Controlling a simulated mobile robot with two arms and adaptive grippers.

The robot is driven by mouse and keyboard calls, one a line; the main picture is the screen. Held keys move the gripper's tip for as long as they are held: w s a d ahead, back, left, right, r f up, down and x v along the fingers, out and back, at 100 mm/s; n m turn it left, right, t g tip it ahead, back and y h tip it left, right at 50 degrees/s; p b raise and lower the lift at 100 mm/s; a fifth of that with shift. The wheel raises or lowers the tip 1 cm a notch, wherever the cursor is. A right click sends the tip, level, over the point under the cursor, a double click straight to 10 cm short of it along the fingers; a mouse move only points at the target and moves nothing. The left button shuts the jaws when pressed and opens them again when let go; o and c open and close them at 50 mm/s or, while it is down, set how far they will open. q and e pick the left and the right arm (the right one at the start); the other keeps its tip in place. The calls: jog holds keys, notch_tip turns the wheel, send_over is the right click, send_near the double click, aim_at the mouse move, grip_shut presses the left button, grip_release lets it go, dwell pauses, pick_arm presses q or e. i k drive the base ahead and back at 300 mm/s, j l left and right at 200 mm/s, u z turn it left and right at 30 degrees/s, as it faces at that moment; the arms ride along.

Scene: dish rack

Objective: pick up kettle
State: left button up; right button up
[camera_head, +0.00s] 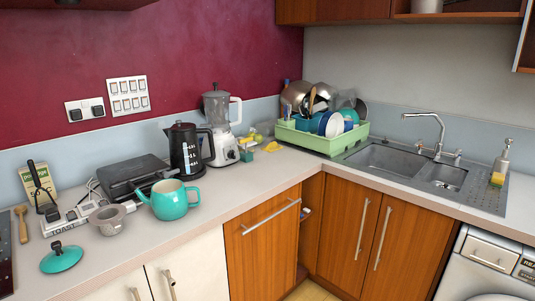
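A black kettle (180,151) with a pale level strip on its side stands upright on the counter (230,200), left of the blender (217,125). A teal teapot (172,203) stands in front of it with its top open. A teal lid (62,260) lies on the counter at the front left. Neither of my grippers is in view.
A black appliance (132,173) lies left of the kettle. A small grey pot (108,219) sits left of the teapot. A green dish rack (320,142) full of dishes stands in the corner, beside the sink (385,160). The counter in front of the teapot is clear.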

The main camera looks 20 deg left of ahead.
aim_at(185, 155)
jog(key=i+l+u, duration=0.1)
jog(key=i+u, duration=0.2)
jog(key=i, duration=0.2)
jog(key=i+l+u, duration=0.3)
jog(key=i, duration=0.25)
jog(key=i+l+u, duration=0.3)
jog(key=i, duration=0.15)
